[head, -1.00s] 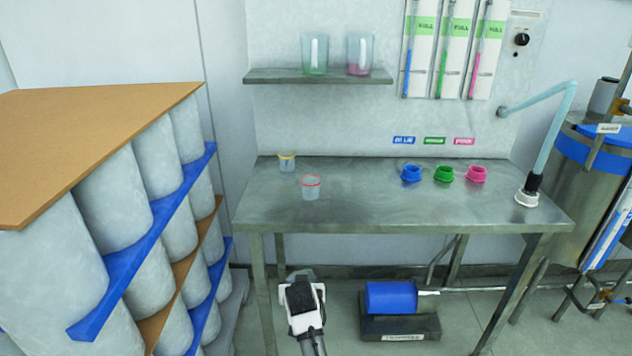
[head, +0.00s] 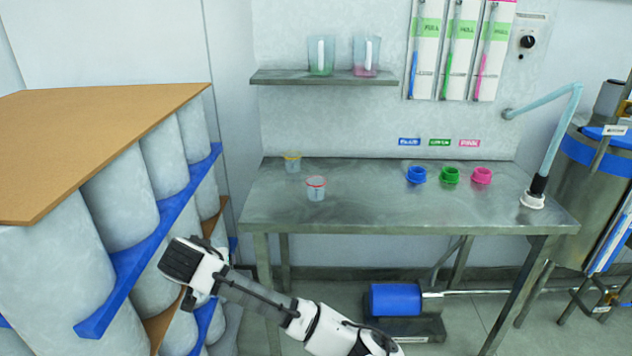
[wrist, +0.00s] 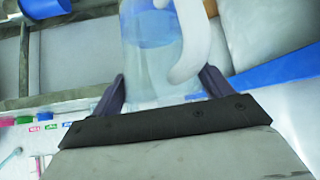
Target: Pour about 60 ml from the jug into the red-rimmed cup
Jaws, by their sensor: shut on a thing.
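The red-rimmed cup (head: 316,190) stands upright on the steel table (head: 400,208), near its left end. It is clear, and I cannot make out any content. A clear jug (wrist: 150,62) with a white handle (wrist: 192,42) is between the fingers of my gripper (wrist: 165,88), which is shut on it. Blue shows inside the jug, seemingly liquid. In the head view my gripper is low and left of the table, in front of the stacked drums, well away from the cup. The jug is mostly or wholly hidden there behind my wrist.
A shelf (head: 325,77) with two jugs hangs above. Stacked drums (head: 118,200) crowd the left. The table's middle is clear.

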